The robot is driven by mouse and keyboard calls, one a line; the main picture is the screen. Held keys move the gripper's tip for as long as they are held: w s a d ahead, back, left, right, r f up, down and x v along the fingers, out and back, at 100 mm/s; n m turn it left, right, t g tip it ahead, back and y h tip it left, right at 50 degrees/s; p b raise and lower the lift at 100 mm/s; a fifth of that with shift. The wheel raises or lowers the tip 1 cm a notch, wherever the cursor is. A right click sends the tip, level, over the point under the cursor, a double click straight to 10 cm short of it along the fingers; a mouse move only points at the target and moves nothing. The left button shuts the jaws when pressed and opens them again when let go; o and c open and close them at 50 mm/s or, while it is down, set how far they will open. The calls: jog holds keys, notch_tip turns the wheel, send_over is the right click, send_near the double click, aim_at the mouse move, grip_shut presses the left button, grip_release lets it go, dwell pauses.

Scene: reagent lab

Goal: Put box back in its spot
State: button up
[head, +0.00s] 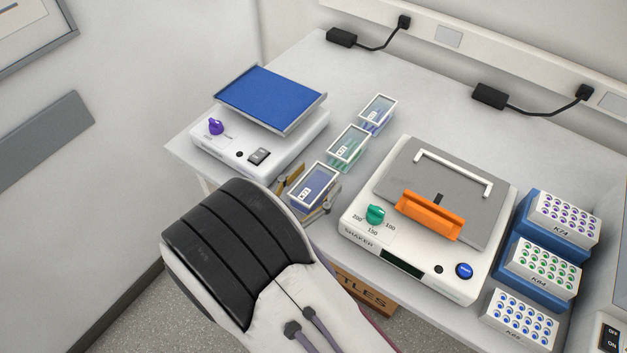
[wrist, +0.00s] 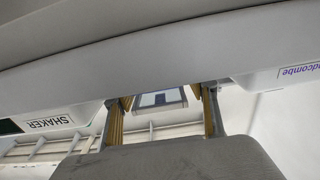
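Three clear boxes with white-rimmed lids stand in a row on the bench between two machines. The nearest box (head: 314,184) has blue-violet contents, the middle box (head: 348,147) green, and the far box (head: 377,114) blue. My gripper (head: 307,192) is at the nearest box, with its tan-padded fingers on either side of it. In the wrist view my gripper (wrist: 162,108) is spread, and a box (wrist: 160,98) shows between the fingertips with small gaps visible. The fingers look open. The lower part of the nearest box is partly hidden by the fingers.
A machine with a blue tray (head: 270,97) stands to the left. The shaker (head: 362,225), with an orange holder (head: 428,215) on its grey plate, stands close to the right. Vial racks (head: 565,218) line the right side. The bench behind the boxes is clear.

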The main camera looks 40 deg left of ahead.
jog(key=shift+s+r, duration=0.1)
jog(key=shift+r, duration=0.05)
dwell(0.3)
jog(key=s, duration=1.2)
jog(key=shift+w, duration=0.15)
dwell(0.7)
